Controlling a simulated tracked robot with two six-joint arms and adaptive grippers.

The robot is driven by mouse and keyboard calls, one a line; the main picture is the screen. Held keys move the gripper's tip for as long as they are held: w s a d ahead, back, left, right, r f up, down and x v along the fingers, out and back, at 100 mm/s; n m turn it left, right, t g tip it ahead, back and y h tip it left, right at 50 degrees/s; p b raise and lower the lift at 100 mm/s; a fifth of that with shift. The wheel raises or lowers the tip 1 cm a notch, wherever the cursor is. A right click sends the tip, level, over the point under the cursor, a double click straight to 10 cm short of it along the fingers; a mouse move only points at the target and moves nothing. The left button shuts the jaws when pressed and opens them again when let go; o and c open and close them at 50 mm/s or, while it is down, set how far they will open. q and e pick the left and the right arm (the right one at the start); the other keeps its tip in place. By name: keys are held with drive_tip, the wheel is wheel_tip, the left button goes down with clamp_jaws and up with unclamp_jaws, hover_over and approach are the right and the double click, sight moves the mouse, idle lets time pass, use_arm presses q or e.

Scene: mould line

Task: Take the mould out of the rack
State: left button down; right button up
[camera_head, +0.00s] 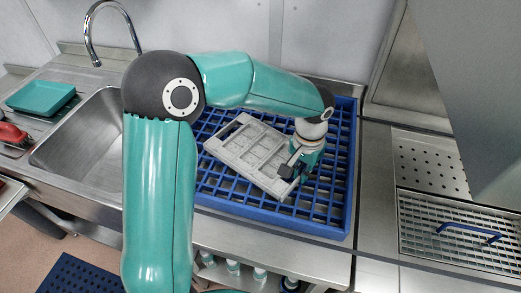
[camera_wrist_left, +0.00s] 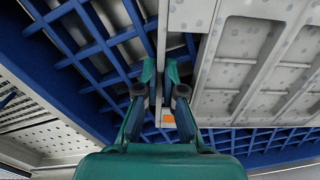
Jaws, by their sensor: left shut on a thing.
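The mould (camera_head: 243,149) is a pale grey rectangular plate with shallow compartments and a handle-like opening at its far left end. It lies at an angle over the blue grid rack (camera_head: 343,165); I cannot tell whether it touches the grid or is slightly raised. My left gripper (camera_head: 293,170) is shut on the mould's near right edge. In the left wrist view my left gripper (camera_wrist_left: 160,84) has one finger on each side of the mould's rim (camera_wrist_left: 205,75), with the blue rack (camera_wrist_left: 90,45) behind. My right gripper is not in view.
A steel sink (camera_head: 85,145) with a curved tap (camera_head: 108,8) is on the left, beside a teal tray (camera_head: 40,97) and a red object (camera_head: 11,134). On the right is a perforated steel tray with a blue handle (camera_head: 468,231). Bottles stand below the counter.

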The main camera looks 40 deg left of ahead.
use_arm(q)
drive_tip(key=shift+r, duration=0.2)
idle(0.3)
drive_tip(key=shift+r, duration=0.55)
wheel_tip(320, 180, up, 23)
drive_tip(key=p, duration=0.4)
drive_tip(key=shift+f+p, duration=0.2)
drive_tip(key=shift+p, duration=0.2)
